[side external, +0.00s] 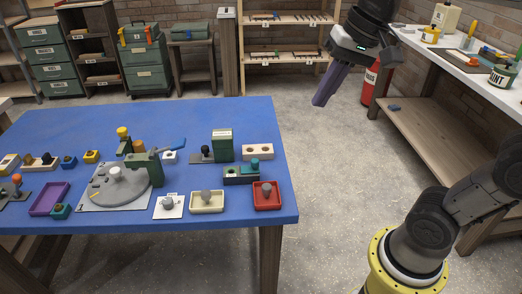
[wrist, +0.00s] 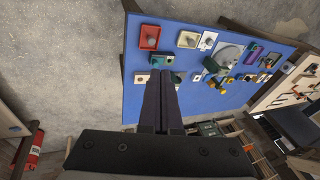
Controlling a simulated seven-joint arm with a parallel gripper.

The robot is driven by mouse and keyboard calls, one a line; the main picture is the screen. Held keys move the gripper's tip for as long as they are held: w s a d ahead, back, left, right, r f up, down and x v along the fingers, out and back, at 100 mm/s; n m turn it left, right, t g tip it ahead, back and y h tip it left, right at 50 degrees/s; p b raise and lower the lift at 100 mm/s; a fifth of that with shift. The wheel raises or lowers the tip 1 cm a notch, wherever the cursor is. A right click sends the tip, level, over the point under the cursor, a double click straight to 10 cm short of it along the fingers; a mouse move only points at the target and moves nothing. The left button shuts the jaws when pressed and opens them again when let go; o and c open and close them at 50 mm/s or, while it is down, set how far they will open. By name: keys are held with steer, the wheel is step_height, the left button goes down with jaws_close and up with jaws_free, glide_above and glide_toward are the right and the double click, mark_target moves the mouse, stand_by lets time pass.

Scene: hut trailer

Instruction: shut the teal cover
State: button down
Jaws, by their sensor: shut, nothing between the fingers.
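A teal piece with a rounded top (side external: 254,164) sits at the right end of a dark block (side external: 238,179) near the right side of the blue table. In the wrist view the teal piece (wrist: 163,60) shows just beyond my fingertips. I cannot tell from these frames whether it is the cover or how far it stands open. A small teal box (side external: 61,212) also sits near the table's front left. My gripper (side external: 319,102) is shut and empty, high up and right of the table. Its dark fingers (wrist: 160,73) lie together in the wrist view and hide part of the table.
The blue table (side external: 200,112) has clear room at its back. A red tray (side external: 277,205), cream tray (side external: 218,208), cream block (side external: 261,147) and green box (side external: 222,140) stand around the dark block. A grey round fixture (side external: 118,188) is farther left. A wooden workbench (side external: 440,105) stands at right.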

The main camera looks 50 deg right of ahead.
steer(key=w+d+f+m+g+y, duration=0.1)
steer(key=w+d+f+m, duration=0.2)
steer(key=w, duration=0.6)
steer(key=w+d+f+m+g+y, duration=0.1)
steer(key=w+d+f+m+g, duration=0.2)
steer(key=w, duration=0.6)
steer(key=w+d+f+m+y, duration=0.1)
steer(key=w+d+f, duration=0.1)
steer(key=d+f, duration=0.4)
steer(key=w+d+f+m, duration=0.1)
steer(key=w+d+f, duration=0.2)
steer(key=f, duration=0.5)
steer(key=shift+g, duration=0.4)
steer(key=x, duration=1)
steer(key=shift+s, duration=0.1)
steer(key=shift+s+a, duration=0.15)
steer(key=shift+a, duration=0.95)
steer(key=shift+s+a, duration=0.15)
steer(key=shift+a, duration=0.65)
